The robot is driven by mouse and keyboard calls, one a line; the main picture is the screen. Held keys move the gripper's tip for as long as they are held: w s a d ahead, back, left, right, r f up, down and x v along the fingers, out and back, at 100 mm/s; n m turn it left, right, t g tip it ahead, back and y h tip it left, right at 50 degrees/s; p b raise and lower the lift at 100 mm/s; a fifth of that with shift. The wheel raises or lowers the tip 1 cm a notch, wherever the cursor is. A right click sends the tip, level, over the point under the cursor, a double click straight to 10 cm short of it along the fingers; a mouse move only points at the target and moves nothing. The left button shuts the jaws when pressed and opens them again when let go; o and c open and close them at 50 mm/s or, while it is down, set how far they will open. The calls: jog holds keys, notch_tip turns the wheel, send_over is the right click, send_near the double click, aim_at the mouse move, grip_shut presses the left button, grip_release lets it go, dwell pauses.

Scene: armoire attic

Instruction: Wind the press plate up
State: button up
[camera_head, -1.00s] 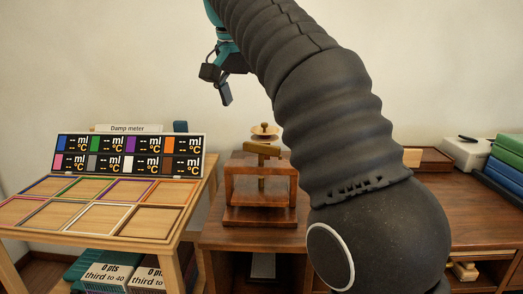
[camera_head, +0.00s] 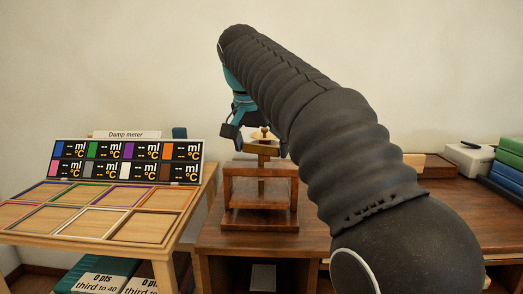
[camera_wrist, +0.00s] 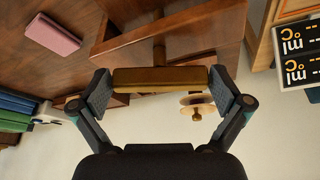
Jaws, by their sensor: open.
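The wooden press (camera_head: 259,221) stands on the brown desk, with a vertical screw (camera_head: 261,186) through its top beam. A brass crossbar handle (camera_head: 262,149) sits on the screw; it also shows large in the wrist view (camera_wrist: 160,80). My gripper (camera_wrist: 160,92) is open, one finger at each end of the bar, which appears to span the space between them. In the head view, my gripper (camera_head: 258,140) is at the handle's height, partly hidden by my arm.
A damp meter board (camera_head: 127,162) stands on a wooden table at left, with coloured frames in front. A round pan with a knob (camera_wrist: 196,101) is near the handle. A pink block (camera_wrist: 53,35) lies on the desk. Blue and green books (camera_head: 508,165) are at right.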

jog(key=c, duration=0.8)
jog(key=shift+r+n, duration=0.1)
jog(key=shift+n, duration=0.2)
jog(key=n+y+p, duration=0.1)
jog(key=n+p, duration=0.2)
jog(key=n, duration=0.1)
jog(key=shift+r+y, duration=0.1)
jog(key=shift+y, duration=0.3)
jog(key=shift+n+y+p, duration=0.5)
jog(key=shift+n+p, duration=0.2)
jog(key=shift+n, duration=0.7)
jog(key=shift+n+y+p, duration=0.5)
jog(key=shift+n+p, duration=0.2)
jog(key=shift+n, duration=0.7)
jog(key=o, duration=0.8)
